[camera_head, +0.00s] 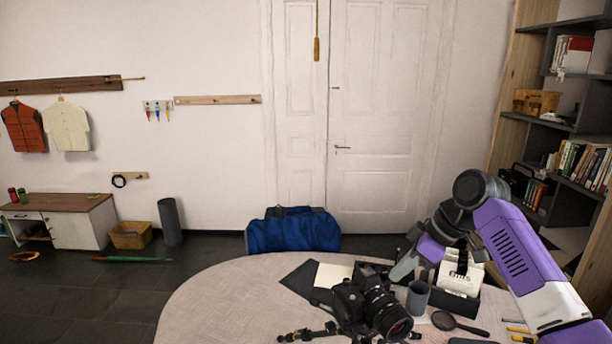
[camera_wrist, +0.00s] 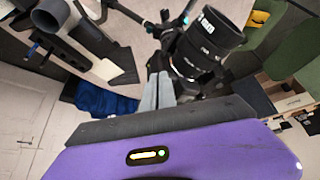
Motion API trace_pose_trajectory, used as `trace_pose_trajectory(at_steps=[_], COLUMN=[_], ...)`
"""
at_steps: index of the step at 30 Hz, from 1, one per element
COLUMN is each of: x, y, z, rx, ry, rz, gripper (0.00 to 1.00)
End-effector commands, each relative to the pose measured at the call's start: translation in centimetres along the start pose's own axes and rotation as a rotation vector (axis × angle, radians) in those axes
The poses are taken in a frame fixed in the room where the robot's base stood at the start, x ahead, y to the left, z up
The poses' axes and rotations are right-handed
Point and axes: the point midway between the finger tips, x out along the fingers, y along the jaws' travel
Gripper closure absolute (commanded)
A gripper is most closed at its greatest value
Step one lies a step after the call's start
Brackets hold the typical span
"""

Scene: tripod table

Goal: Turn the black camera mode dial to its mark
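The black camera (camera_head: 372,307) stands on the table (camera_head: 215,300), its lens pointing to the lower right in the head view. In the wrist view its large lens (camera_wrist: 210,38) is at upper right, with the body partly hidden behind my fingertips. The black mode dial and its mark cannot be made out in either view. My gripper (camera_head: 398,274) is above and right of the camera body in the head view, pointing down-left. In the wrist view my gripper (camera_wrist: 157,82) has its grey fingers side by side, apparently shut with nothing between them. Contact with the camera cannot be told.
A grey cup (camera_head: 417,298) stands close right of the camera. A black-and-white organiser (camera_head: 458,281) is behind it, and a magnifying glass (camera_head: 446,321) lies in front. A dark folder (camera_head: 300,279) lies left of the camera. The table's left side is clear.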

Motion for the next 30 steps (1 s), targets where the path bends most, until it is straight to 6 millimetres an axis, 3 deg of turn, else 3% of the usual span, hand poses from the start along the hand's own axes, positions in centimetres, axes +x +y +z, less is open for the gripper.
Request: trace_pose_trajectory(at_steps=[30], x=[0.09], y=[0.63], z=[-0.33], rx=[-0.003], ry=[0.003], rz=[0.001], gripper=[1.0])
